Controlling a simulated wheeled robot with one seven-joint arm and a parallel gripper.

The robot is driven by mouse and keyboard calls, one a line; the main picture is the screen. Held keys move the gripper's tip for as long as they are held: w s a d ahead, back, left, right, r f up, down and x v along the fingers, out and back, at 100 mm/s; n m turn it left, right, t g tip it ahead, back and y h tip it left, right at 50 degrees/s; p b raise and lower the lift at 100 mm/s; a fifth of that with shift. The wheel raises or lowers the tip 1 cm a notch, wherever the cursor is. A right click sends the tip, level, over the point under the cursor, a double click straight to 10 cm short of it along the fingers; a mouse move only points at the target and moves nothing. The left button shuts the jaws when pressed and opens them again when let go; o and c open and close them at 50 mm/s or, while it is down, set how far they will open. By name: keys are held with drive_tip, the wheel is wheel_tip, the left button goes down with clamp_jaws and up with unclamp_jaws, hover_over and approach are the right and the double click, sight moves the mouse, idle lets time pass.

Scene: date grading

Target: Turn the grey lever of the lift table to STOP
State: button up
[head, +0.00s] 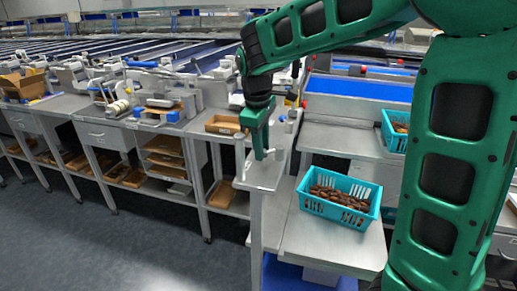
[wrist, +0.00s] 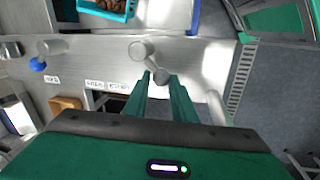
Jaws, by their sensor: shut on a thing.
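The grey lever (wrist: 141,50) shows in the wrist view as a round grey hub with a short arm. The arm runs down to a rounded end between the fingertips of my gripper (wrist: 161,78). My gripper is shut on that end. In the head view my gripper (head: 262,157) points down at the narrow metal top of the lift table's lever panel (head: 262,178). The lever is small there and partly hidden by the fingers. Small white labels (wrist: 95,84) lie on the panel, too small to read, so I cannot tell which setting the lever points to.
A second grey lever with a blue knob (wrist: 38,64) stands on the panel, left in the wrist view. A turquoise crate (head: 335,214) of dates stands on the metal table right of my gripper; another crate (head: 386,132) is behind. Open floor (head: 120,245) lies front left.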

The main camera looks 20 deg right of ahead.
drive_tip(key=shift+o, duration=0.2)
drive_tip(key=w+m, duration=0.1)
drive_tip(key=m, duration=0.1)
drive_tip(key=w+d+m+g, duration=0.1)
drive_tip(key=m, duration=0.2)
drive_tip(key=shift+w+d+m, duration=0.1)
drive_tip(key=shift+w+m, duration=0.05)
drive_tip(key=shift+m, duration=0.15)
drive_tip(key=m, duration=0.1)
drive_tip(key=w+m, duration=0.1)
drive_tip(key=m, duration=0.1)
drive_tip(key=d+m, duration=0.1)
drive_tip(key=shift+w+g+h, duration=0.3)
drive_tip(key=shift+w+g, duration=0.05)
drive_tip(key=shift+g, duration=0.05)
drive_tip(key=m, duration=0.1)
drive_tip(key=d+m, duration=0.1)
drive_tip(key=m, duration=0.1)
drive_tip(key=w+m+g, duration=0.1)
drive_tip(key=shift+w+d+f+m, duration=0.1)
drive_tip(key=shift+d+m, duration=0.15)
drive_tip(key=shift+m, duration=0.15)
drive_tip(key=shift+w+d+m+y, duration=0.2)
drive_tip(key=shift+d+m, duration=0.2)
drive_tip(key=shift+m, duration=0.7)
drive_tip(key=shift+w+d+m+y, duration=0.1)
drive_tip(key=shift+d+m+y, duration=0.2)
drive_tip(key=shift+m, duration=0.8)
drive_tip(key=shift+g, duration=0.3)
